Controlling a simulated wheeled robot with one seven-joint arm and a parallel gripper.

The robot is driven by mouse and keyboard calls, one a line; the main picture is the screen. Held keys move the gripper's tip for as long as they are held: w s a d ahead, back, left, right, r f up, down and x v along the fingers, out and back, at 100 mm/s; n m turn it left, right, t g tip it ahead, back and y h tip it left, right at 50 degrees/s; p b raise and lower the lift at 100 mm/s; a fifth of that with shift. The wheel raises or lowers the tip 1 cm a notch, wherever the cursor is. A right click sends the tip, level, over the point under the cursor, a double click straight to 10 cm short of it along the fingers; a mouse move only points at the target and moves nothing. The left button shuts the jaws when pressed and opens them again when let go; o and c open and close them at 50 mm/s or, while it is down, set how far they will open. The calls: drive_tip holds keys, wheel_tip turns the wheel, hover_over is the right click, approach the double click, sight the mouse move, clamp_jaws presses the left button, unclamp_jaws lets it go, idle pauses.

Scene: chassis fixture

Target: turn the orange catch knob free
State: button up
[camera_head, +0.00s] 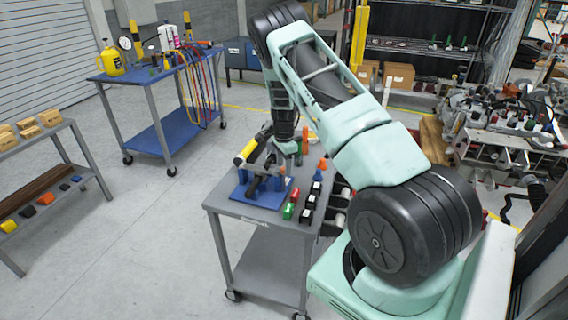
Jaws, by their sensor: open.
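My gripper (289,156) points down over the grey cart, above and beside the blue fixture (262,193). It is small in the picture, and its fingertips are hard to make out. It reads as open, with nothing seen held. The fixture is a blue plate with upright blocks, a dark bar and a yellow-and-black part. Orange pieces stand to the right of the gripper, one upright (304,137) and one cone-like (322,164). I cannot tell which orange piece, if either, is the catch knob. The gripper and arm may hide part of the fixture.
The grey cart (270,215) also bears green, red and black small parts (290,210) at its front right. A blue-topped cart (150,74) with hoses stands behind left, and a grey shelf (35,145) at far left. Machinery (510,140) stands at right. Floor between is clear.

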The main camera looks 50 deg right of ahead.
drive_tip(key=shift+f, duration=0.35)
drive_tip(key=c, duration=1)
